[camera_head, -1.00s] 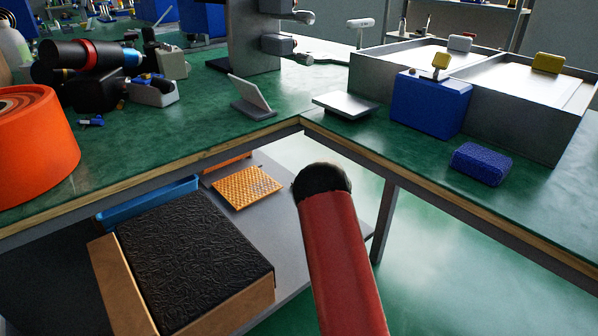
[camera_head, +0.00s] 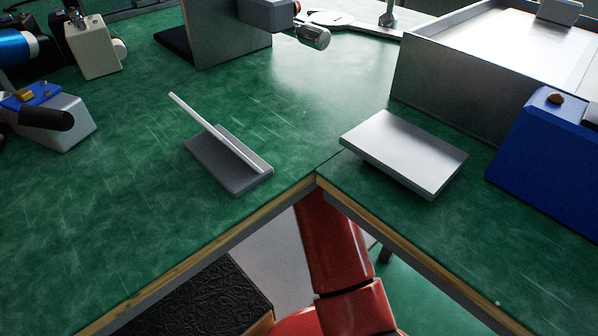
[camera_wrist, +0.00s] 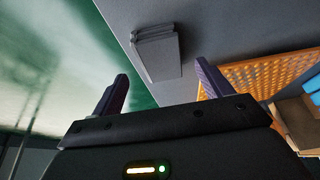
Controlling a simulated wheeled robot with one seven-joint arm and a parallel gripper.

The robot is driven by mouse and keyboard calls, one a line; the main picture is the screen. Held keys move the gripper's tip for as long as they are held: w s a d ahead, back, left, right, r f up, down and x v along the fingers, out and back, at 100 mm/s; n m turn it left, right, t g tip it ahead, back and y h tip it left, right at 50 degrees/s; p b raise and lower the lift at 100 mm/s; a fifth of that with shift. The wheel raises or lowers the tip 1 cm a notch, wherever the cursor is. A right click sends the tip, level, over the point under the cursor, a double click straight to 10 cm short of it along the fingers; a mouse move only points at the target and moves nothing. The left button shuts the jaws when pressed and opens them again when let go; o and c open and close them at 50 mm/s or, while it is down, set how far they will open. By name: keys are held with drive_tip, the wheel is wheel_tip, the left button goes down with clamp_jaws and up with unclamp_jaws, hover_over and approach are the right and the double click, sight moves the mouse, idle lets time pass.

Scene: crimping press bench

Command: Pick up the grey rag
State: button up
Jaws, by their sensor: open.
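A grey, folded, layered block that looks like the grey rag (camera_wrist: 158,54) lies on the grey lower shelf (camera_wrist: 215,22) in the wrist view. My gripper (camera_wrist: 165,78) is open, with its two dark fingers apart and nothing between them. The rag shows beyond the fingertips, roughly in line with the gap, and appears apart from them. In the head view the rag and my gripper are hidden below the bench top; only my red arm shows, reaching down under the bench corner.
An orange perforated mat (camera_wrist: 262,76) lies close to my right finger. A dark-topped cardboard box (camera_head: 200,300) sits on the shelf below the green bench (camera_head: 110,210). A tilted plate on a stand (camera_head: 230,170) and a flat grey plate (camera_head: 405,150) stand near the bench corner.

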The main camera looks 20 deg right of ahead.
drive_tip(key=shift+x, duration=1.9)
drive_tip(key=shift+w+f+b, duration=0.1)
drive_tip(key=shift+f+b, duration=0.1)
drive_tip(key=shift+b, duration=0.65)
drive_tip(key=shift+c, duration=0.5)
drive_tip(key=c, duration=1)
